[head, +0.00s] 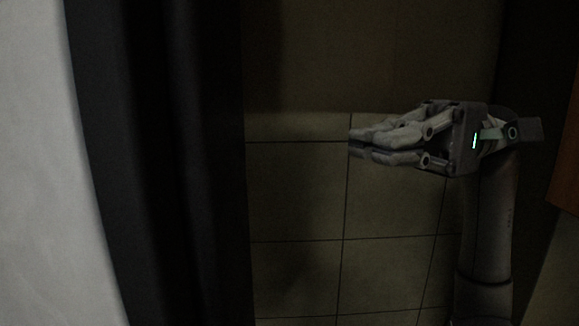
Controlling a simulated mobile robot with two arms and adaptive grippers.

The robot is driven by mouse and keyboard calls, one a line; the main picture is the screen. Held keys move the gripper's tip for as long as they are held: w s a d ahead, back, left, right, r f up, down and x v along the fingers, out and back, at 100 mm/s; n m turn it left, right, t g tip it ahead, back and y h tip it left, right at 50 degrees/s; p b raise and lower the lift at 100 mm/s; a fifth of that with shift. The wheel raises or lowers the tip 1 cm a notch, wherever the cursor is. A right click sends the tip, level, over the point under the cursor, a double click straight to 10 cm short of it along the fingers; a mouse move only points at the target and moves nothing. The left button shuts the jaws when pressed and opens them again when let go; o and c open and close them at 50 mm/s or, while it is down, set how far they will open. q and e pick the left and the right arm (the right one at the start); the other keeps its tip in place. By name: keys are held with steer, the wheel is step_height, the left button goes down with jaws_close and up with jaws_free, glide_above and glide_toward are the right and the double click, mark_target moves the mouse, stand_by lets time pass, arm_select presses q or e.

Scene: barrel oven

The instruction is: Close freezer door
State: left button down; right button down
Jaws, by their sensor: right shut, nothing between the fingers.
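A large pale panel (45,170) fills the left edge of the head view, with a broad dark upright band (165,170) beside it. They look like the freezer door and its edge seen very close, but I cannot tell for sure. I cannot tell how far the door is open. My right gripper (352,142) is right of the dark band, its fingers pointing left. It is shut and empty, with a visible gap in the picture between its fingertips and the band. My left gripper is not in view.
Tiled floor (295,200) shows between the dark band and my right arm, and it looks clear. A plain dim brown surface (370,55) lies behind. A reddish-brown wooden piece (567,155) stands at the right edge. The scene is dark.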

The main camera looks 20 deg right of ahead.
steer(key=s+a+p, duration=0.5)
steer(key=a+p, duration=0.1)
steer(key=a, duration=0.6)
steer(key=shift+s+p, duration=0.2)
steer(key=shift+p, duration=0.1)
steer(key=shift+a+f, duration=0.1)
